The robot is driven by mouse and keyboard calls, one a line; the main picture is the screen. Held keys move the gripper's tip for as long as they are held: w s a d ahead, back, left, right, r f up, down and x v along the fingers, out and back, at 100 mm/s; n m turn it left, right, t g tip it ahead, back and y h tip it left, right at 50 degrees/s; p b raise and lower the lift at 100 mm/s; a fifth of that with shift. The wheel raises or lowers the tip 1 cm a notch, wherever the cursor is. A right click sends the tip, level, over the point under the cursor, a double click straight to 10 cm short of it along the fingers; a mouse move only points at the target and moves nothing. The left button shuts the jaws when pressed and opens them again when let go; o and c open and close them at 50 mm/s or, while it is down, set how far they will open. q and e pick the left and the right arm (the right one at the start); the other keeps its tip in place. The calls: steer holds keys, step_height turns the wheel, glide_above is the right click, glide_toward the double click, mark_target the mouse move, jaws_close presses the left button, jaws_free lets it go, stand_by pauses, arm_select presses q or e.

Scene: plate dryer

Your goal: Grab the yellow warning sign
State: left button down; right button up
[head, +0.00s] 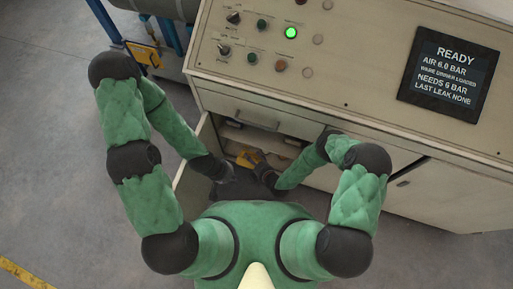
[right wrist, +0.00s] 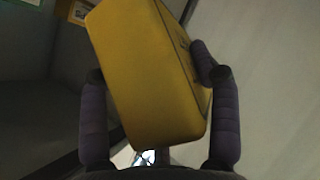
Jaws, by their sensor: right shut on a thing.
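A yellow block-like thing with rounded edges (right wrist: 150,75) fills the middle of the right wrist view, tilted between my fingers. I take it for the yellow warning sign, but no lettering is readable on it. In the head view it shows as a small yellow patch (head: 249,156) at the cabinet's open lower compartment. My right gripper (right wrist: 160,105) is shut on it, with one dark finger on either side. In the head view my right gripper (head: 264,170) is just right of the yellow patch. My left gripper (head: 230,177) is low and left of it, dark and small; its fingers cannot be made out.
The beige cabinet (head: 330,90) carries knobs, lamps and a dark screen (head: 447,74) reading READY. An open door panel (head: 192,180) stands left of the grippers. A blue frame (head: 108,22) with a yellow piece (head: 147,54) is at upper left. Grey floor is clear at left.

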steer(key=s+a+p, duration=0.1)
steer(key=s+a, duration=0.3)
steer(key=s, duration=0.8)
steer(key=shift+p, duration=0.4)
steer(key=m+g, duration=0.2)
steer(key=g, duration=0.1)
steer(key=m+g+y+b, duration=0.1)
steer(key=m+g, duration=0.1)
steer(key=g, duration=0.2)
